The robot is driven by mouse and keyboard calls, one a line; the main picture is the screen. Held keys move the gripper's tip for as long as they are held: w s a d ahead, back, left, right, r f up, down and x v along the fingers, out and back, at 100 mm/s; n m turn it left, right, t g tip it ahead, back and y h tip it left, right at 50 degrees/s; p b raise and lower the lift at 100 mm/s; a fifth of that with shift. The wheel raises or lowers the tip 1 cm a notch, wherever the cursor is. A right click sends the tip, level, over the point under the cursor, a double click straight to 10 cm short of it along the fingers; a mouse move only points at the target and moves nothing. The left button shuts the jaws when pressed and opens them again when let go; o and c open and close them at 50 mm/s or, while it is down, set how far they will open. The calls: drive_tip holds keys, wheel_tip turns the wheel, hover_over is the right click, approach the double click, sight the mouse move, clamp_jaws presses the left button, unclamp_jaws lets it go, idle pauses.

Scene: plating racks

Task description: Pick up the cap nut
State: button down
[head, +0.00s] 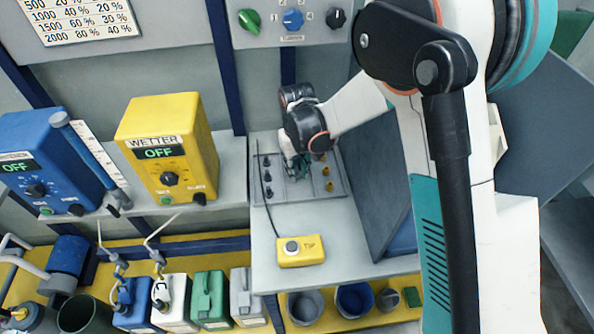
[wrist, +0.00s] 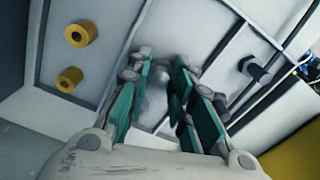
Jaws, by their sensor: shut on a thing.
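My gripper (head: 301,170) reaches down over the middle of a grey tray (head: 262,200) on the light bench. In the wrist view, its teal-padded fingers (wrist: 160,80) are closed around a small silvery, rounded piece, the cap nut (wrist: 157,76). The pads cover part of the cap nut, and in the head view it is hidden by the gripper. I cannot tell whether it is clear of the tray floor.
Brass pieces (wrist: 70,79) lie in the compartment on one side, and dark bolts (wrist: 254,69) on the other. Thin dividers separate them. A yellow box with a button (head: 301,250) sits in front of the tray. A dark slanted panel (head: 370,180) stands to the right.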

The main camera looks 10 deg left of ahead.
sight(297, 172)
wheel_tip(297, 172, up, 7)
drive_tip(key=p, duration=0.3)
drive_tip(key=s+d+p, duration=0.1)
drive_tip(key=s+d, duration=0.1)
drive_tip(key=s, duration=0.6)
drive_tip(key=s+d+p, duration=0.2)
drive_tip(key=s, duration=0.7)
drive_tip(key=shift+s+d, duration=0.2)
drive_tip(key=shift+d, duration=0.1)
drive_tip(key=shift+f, duration=0.1)
